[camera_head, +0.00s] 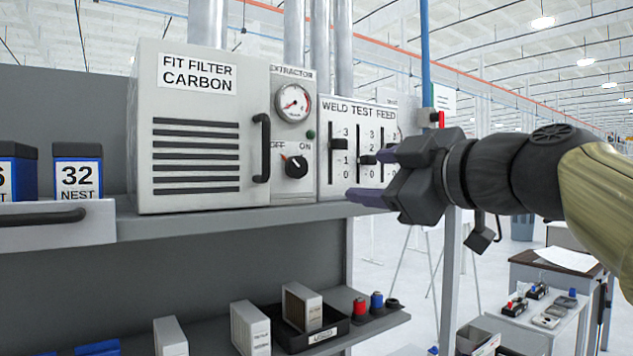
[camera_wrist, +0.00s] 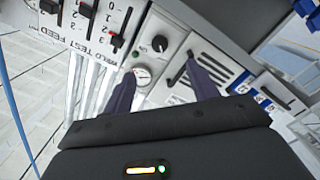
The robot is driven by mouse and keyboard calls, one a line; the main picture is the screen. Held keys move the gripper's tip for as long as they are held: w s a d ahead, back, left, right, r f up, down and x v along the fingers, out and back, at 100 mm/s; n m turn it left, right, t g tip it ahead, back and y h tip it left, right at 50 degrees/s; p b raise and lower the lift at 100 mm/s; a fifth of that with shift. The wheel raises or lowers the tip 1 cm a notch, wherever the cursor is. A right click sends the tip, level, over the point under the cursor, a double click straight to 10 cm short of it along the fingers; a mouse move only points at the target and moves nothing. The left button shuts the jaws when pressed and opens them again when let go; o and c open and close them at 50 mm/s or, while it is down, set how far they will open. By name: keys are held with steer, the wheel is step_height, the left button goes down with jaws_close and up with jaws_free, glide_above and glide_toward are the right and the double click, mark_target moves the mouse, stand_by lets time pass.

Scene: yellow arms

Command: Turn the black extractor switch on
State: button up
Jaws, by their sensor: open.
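The black extractor switch (camera_head: 296,167) is a round knob on the light panel under the EXTRACTOR label, between the words OFF and ON. Its red mark points up and left, toward OFF. In the wrist view the knob (camera_wrist: 160,43) lies beyond and between my two fingers. My gripper (camera_head: 366,175) is open and empty, to the right of the knob in the head view, in front of the weld test feed panel. Its dark purple fingers (camera_wrist: 160,68) point toward the panels and appear apart from the knob.
A round gauge (camera_head: 293,103) and a small green lamp (camera_head: 310,134) sit above the knob. A black handle (camera_head: 262,148) on the filter carbon box (camera_head: 196,95) stands out just left of it. The weld test feed panel (camera_head: 338,186) has several sliders. A grey shelf (camera_head: 230,221) runs below.

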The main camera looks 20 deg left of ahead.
steer(key=shift+s+a+r+n, duration=0.1)
steer(key=shift+s+r+n, duration=0.2)
steer(key=shift+r, duration=0.25)
steer(key=shift+w, duration=0.1)
steer(key=p, duration=1)
glide_toward(300, 168)
steer(key=x, duration=0.7)
steer(key=shift+w+a+r, duration=0.15)
steer(key=shift+w+a, duration=0.35)
steer(key=shift+a, duration=0.1)
steer(key=c, duration=1)
